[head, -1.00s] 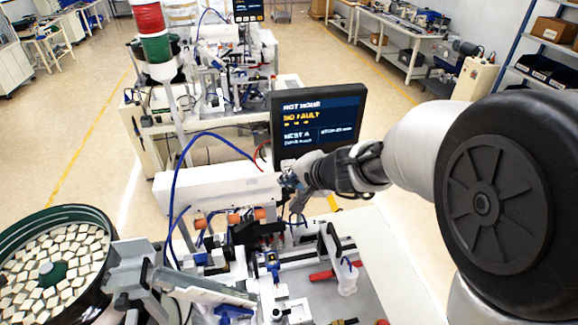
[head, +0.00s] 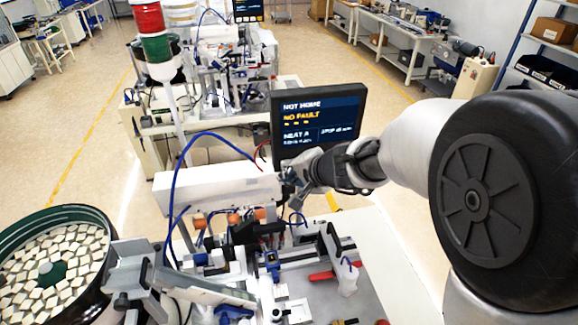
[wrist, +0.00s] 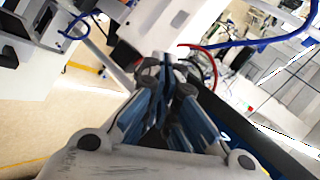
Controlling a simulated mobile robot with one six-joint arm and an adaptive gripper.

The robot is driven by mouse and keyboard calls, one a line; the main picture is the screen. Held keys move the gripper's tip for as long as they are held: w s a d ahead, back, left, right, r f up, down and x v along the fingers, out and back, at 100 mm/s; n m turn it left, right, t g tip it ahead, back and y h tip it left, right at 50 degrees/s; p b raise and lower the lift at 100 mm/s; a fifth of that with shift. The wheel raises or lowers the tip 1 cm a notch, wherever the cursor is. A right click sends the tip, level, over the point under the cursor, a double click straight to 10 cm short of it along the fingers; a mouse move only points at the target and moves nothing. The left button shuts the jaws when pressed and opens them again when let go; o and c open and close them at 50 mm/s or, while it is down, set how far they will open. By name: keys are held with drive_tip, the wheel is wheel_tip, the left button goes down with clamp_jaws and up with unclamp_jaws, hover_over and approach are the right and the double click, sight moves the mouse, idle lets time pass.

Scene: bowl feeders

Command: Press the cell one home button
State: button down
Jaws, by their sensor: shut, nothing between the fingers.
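The screen reads NOT HOME, NO FAULT and NEST A. I cannot make out the home button in either view; my gripper may be hiding it.
A bowl feeder (head: 55,265) full of pale blocks stands at lower left. A red-and-green stack light (head: 152,35) rises behind it. Blue hoses (head: 178,185) loop near the housing. Another cell stands behind.

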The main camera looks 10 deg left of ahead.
drive_tip(key=shift+w+a, duration=0.2)
drive_tip(key=shift+w, duration=0.25)
idle(0.6)
drive_tip(key=shift+s, duration=0.1)
drive_tip(key=shift+s+d+b, duration=0.4)
drive_tip(key=shift+s+b, duration=0.2)
drive_tip(key=shift+s, duration=0.15)
drive_tip(key=s, duration=0.1)
drive_tip(key=s+d+b, duration=0.1)
drive_tip(key=s, duration=0.1)
drive_tip(key=s+d+b, duration=0.1)
drive_tip(key=shift+s+d, duration=0.1)
drive_tip(key=shift+s, duration=0.15)
drive_tip(key=shift+r, duration=0.1)
